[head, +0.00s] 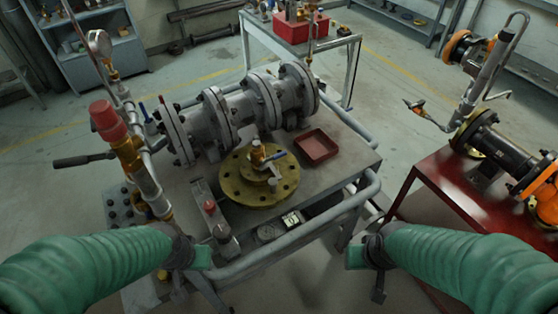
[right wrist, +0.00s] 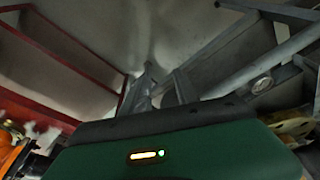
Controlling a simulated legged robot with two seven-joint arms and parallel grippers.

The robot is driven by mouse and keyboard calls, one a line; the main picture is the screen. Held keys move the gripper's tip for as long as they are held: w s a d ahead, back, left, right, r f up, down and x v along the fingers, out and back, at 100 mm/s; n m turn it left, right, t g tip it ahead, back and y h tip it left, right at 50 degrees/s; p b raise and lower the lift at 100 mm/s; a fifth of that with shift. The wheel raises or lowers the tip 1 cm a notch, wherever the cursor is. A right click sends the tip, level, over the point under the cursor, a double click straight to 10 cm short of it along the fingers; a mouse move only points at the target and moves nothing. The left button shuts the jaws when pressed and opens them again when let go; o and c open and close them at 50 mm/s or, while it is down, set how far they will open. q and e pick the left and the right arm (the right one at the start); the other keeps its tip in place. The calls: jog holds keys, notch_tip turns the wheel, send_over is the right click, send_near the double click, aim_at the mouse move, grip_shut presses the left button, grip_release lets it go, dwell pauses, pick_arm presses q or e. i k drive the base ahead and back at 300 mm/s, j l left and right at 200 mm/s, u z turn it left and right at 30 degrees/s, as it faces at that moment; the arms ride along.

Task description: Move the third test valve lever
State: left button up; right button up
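Several lever-like parts show in the head view, and I cannot tell which is the third test valve lever. A small blue-handled lever (head: 144,112) stands at the left pipework, near a flange. A small valve with a pale blue handle (head: 277,156) sits on the brass flange disc (head: 259,178). A long dark lever (head: 83,160) sticks out left from the red-capped brass fitting. My left gripper (head: 183,283) is low, in front of the bench, touching no lever; its fingers are unclear. My right gripper (head: 378,287) hangs right of centre; the wrist view shows its fingers (right wrist: 165,90) apart and empty.
The grey bench (head: 352,158) has a pipe rail around its front and carries a flanged valve body (head: 240,108) and a red tray (head: 316,147). A red table (head: 437,200) with another valve stands at right. Floor shows between bench and table.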

aim_at(277, 156)
jog(key=l+u, duration=0.2)
jog(key=u, duration=0.2)
jog(key=l+u, duration=0.25)
jog(key=u, duration=0.15)
jog(key=l+u, duration=0.25)
jog(key=u, duration=0.15)
jog(key=l+u, duration=0.1)
jog(key=l, duration=0.3)
jog(key=k+l, duration=0.15)
jog(key=l, duration=0.2)
jog(key=k+l+u, duration=0.15)
jog(key=l, duration=0.6)
jog(key=k+l+u, duration=0.15)
jog(key=l, duration=0.2)
